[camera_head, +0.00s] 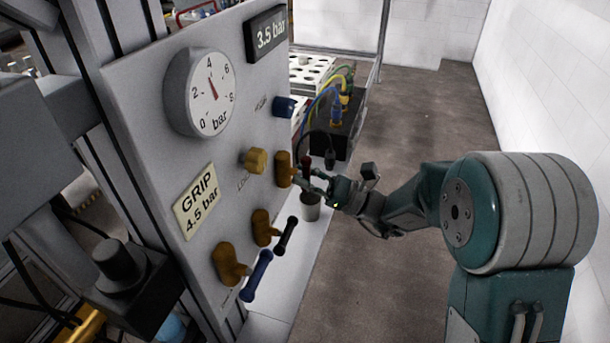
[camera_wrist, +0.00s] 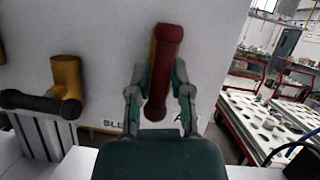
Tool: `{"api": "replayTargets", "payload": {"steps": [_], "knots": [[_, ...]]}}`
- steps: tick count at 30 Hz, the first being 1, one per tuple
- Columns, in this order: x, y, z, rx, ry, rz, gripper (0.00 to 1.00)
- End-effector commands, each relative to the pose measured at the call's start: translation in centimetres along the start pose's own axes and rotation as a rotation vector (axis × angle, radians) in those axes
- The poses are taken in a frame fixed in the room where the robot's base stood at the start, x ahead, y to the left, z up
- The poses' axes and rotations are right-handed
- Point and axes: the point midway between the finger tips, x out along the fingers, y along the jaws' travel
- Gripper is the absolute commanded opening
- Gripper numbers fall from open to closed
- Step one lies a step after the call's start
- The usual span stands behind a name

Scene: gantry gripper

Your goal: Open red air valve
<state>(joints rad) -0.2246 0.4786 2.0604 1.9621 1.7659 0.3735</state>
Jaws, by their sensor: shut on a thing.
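The red air valve has a red bar handle (camera_wrist: 163,65) in front of a brass body (camera_head: 283,168) on the grey panel. In the wrist view the handle stands nearly upright, its top leaning slightly right. My gripper (camera_wrist: 160,78) has one finger on each side of its lower half and is shut on it. In the head view my gripper (camera_head: 317,181) reaches the valve from the right and hides most of the handle; only a bit of red shows (camera_head: 307,160). A label beginning "BLE" under the handle is partly hidden by my gripper.
A black-handled valve (camera_head: 284,236) and a blue-handled valve (camera_head: 257,276) sit lower on the panel. A brass knob (camera_head: 255,161) and a blue knob (camera_head: 284,107) are nearby. The gauge (camera_head: 211,93) reads about 3.5 bar. Floor right of the panel is clear.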

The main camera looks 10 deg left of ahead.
Motion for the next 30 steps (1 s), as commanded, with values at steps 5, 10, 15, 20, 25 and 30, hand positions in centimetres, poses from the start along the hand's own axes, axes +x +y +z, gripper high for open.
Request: {"api": "replayTargets", "payload": {"steps": [5, 10, 15, 20, 25, 30], "knots": [[0.1, -0.2, 0.1, -0.006, -0.001, -0.003, 0.60], [0.1, -0.1, 0.1, -0.004, -0.002, -0.002, 0.60], [-0.1, -0.1, 0.2, -0.003, -0.002, -0.002, 0.60], [-1.7, -0.2, 0.1, -0.003, 0.000, -0.005, 0.60], [-5.2, -0.3, 0.0, -0.002, 0.000, -0.008, 0.60], [-8.7, -0.3, -0.1, -0.002, 0.001, -0.008, 0.60]]}}
